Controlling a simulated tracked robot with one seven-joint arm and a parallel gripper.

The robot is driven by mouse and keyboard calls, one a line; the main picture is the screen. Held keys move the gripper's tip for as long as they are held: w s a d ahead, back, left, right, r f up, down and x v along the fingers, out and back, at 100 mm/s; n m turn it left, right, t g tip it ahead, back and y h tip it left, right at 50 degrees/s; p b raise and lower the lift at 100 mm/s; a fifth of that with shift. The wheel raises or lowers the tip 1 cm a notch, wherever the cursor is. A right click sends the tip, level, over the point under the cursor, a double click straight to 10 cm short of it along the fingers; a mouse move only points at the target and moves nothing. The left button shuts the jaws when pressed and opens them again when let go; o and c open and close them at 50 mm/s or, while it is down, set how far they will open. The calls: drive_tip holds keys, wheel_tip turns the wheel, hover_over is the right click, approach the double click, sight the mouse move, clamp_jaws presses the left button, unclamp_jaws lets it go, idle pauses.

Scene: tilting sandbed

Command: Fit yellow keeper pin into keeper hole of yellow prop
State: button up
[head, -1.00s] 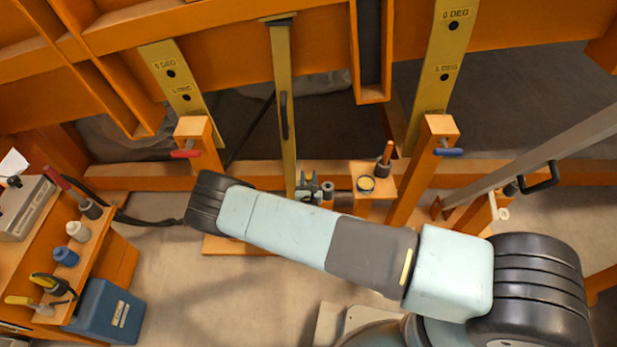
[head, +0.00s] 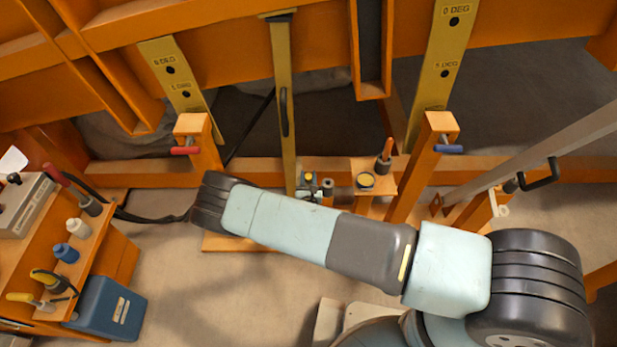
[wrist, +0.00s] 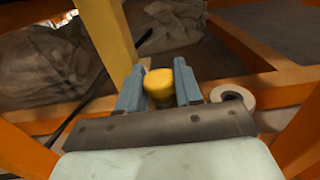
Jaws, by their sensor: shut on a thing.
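The yellow prop (head: 284,110) is a long olive-yellow bar with a dark handle, hanging down from the orange frame in the head view. Its lower end passes behind my arm beside my gripper (head: 310,185). In the wrist view, my gripper (wrist: 159,88) is shut on the yellow keeper pin (wrist: 158,82), whose rounded yellow head shows between the two grey-blue jaws. The prop (wrist: 105,35) stands just behind and left of the jaws there. The pin's shank and the keeper hole are hidden, so I cannot tell how they line up.
A pale ring (wrist: 233,97) lies just right of the jaws. A small orange shelf (head: 372,178) with a round yellow-topped holder and an orange-handled tool stands right of my gripper. Orange posts with a red handle (head: 186,150) and a blue handle (head: 448,149) flank the space.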

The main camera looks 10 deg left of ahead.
drive_tip(key=o, duration=1.1)
drive_tip(key=shift+o, duration=0.2)
drive_tip(key=v, duration=1.3)
drive_tip(key=shift+s, duration=0.35)
